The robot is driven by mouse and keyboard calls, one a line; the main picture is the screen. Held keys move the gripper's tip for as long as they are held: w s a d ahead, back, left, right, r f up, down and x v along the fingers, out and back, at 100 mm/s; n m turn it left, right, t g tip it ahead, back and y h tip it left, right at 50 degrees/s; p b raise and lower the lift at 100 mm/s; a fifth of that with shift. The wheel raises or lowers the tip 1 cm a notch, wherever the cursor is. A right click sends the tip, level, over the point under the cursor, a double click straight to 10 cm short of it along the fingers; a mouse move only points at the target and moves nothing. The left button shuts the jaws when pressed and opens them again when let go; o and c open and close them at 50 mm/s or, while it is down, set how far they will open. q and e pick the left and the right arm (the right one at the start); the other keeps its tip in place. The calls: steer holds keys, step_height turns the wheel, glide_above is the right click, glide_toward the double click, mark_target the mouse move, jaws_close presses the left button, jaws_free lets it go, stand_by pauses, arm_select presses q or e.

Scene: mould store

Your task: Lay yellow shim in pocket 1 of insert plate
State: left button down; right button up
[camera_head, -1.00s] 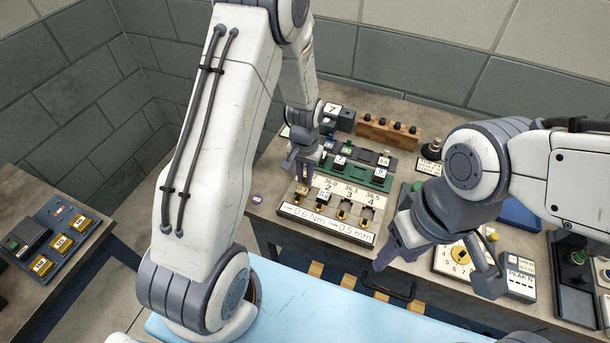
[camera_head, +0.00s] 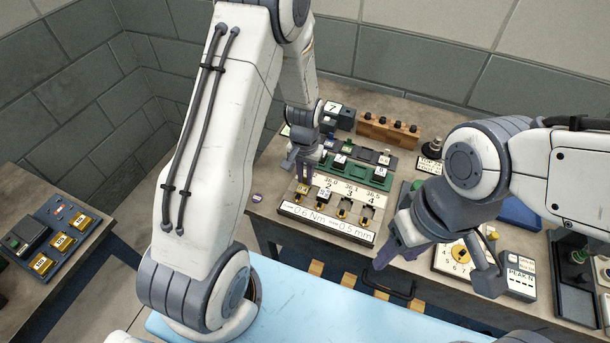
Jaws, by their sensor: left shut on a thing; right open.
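The insert plate (camera_head: 326,222) lies near the bench's front edge, with numbered pockets in a row and a white strip reading 0.6 Nm and 0.5 mm. Small gold-coloured pieces show at the pockets; a labelled one (camera_head: 302,190) sits at the left end. My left gripper (camera_head: 302,174) is shut, fingers down, just above the left rear of the plate, hiding the number there. What it holds is too small and covered to make out clearly; no separate yellow shim shows elsewhere on the bench. My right gripper (camera_head: 436,268) is open and empty over the bench's front edge.
A green rack (camera_head: 362,176) with small labelled blocks stands right behind the plate. A wooden block (camera_head: 388,131) with dark knobs is farther back. A side bench (camera_head: 50,235) is at left.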

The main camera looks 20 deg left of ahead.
arm_select(q)
steer(key=shift+f+b, duration=0.55)
steer(key=shift+f, duration=0.25)
steer(key=c, duration=0.8)
jaws_free()
steer(key=c, duration=0.3)
steer(key=shift+r, duration=0.25)
steer(key=shift+r+p, duration=0.5)
steer(key=shift+p, duration=0.15)
steer(key=shift+r, duration=0.2)
steer(key=shift+r+p, duration=2.45)
steer(key=shift+r, duration=0.45)
